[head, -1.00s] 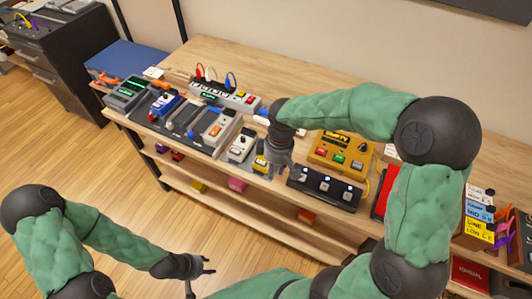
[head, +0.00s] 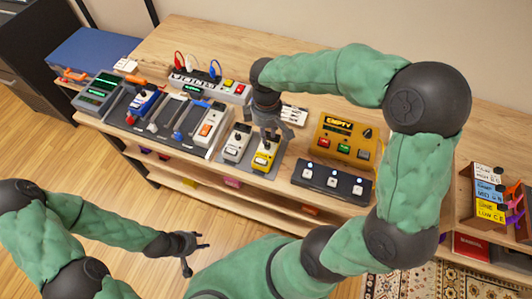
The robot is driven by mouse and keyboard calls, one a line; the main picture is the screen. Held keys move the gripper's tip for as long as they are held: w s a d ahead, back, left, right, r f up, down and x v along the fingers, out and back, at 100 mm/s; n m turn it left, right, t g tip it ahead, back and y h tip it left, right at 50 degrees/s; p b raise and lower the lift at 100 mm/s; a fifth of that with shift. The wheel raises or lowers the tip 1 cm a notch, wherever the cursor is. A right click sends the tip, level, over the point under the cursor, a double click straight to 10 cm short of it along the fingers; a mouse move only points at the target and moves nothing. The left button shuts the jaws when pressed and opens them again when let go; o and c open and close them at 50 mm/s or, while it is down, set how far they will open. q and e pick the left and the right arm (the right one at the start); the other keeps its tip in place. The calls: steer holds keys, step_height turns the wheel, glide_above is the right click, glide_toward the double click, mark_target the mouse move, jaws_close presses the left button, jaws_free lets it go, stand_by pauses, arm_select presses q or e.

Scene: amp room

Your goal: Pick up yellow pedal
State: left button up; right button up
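A small yellow pedal (head: 264,156) stands near the front edge of the wooden shelf top, just right of a white pedal (head: 237,142). My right gripper (head: 270,137) points down over the yellow pedal, its fingers spread. Its fingers hide the pedal's back part, and I cannot tell whether they touch it. A larger amber-yellow box (head: 343,137) with coloured buttons and a small display stands further right. My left gripper (head: 196,257) is open and empty, low over the floor in front of the shelf.
A black three-switch pedal (head: 333,181) stands right of the small yellow pedal. A grey pedal board (head: 170,119) with several pedals lies to the left. A power strip (head: 210,86) with cables is behind. The back of the wooden top (head: 240,48) is clear.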

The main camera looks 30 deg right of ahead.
mark_target(267, 144)
step_height(267, 144, down, 6)
steer(key=b, duration=0.2)
steer(key=shift+d+r+b, duration=0.1)
steer(key=shift+d+b, duration=0.05)
steer(key=shift+b, duration=0.25)
steer(key=shift+r, duration=0.1)
jaws_close()
